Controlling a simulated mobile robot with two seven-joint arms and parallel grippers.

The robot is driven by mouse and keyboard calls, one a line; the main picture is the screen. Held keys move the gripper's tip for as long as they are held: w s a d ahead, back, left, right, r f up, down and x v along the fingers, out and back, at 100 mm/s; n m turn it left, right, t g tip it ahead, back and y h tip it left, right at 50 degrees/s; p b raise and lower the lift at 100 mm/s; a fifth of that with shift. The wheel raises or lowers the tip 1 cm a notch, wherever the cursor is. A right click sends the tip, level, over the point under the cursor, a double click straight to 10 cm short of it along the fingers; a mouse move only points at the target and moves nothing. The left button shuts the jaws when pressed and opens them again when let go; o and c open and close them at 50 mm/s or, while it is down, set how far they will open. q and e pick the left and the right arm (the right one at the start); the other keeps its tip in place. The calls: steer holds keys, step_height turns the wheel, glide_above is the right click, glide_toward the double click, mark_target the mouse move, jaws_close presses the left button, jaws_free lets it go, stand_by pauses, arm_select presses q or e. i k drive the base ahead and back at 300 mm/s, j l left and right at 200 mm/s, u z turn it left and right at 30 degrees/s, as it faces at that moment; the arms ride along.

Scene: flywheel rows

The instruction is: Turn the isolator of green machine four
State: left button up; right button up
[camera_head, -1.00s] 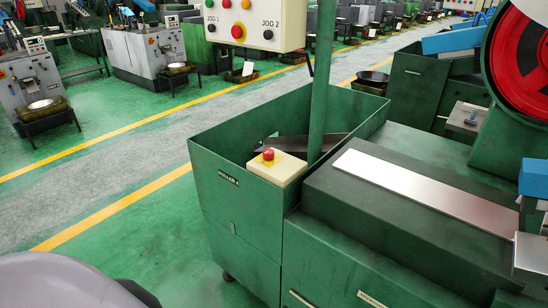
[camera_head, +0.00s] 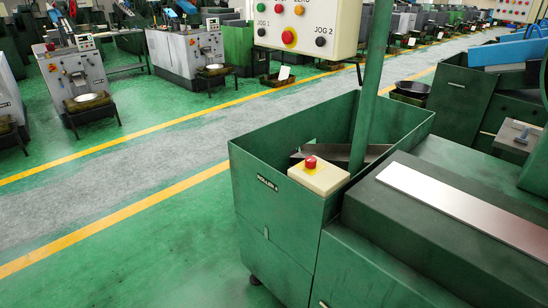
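A green machine (camera_head: 440,250) with an open-topped green bin (camera_head: 270,220) at its front stands at the right. Its small label looks like "HOLLER 4", though it is hard to read. A cream box with a red button (camera_head: 311,162) sits on the bin's corner. A control panel (camera_head: 305,25) on a green post (camera_head: 372,90) carries several coloured buttons and labels JOG 1 and JOG 2. I cannot make out an isolator. Neither of my grippers is in view.
A grey walkway (camera_head: 130,180) between yellow lines (camera_head: 120,225) runs clear along the left. Grey machines (camera_head: 75,75) with trays on stands (camera_head: 90,105) line its far side. Another green machine (camera_head: 460,95) and a dark bowl (camera_head: 412,89) stand behind the bin.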

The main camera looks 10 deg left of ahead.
mark_target(311, 162)
steer(key=i+j, duration=0.2)
steer(key=j, duration=0.2)
steer(key=i+j+z, duration=0.15)
steer(key=j, duration=0.25)
steer(key=i+j, duration=0.3)
steer(key=j+z, duration=0.05)
steer(key=j, duration=0.05)
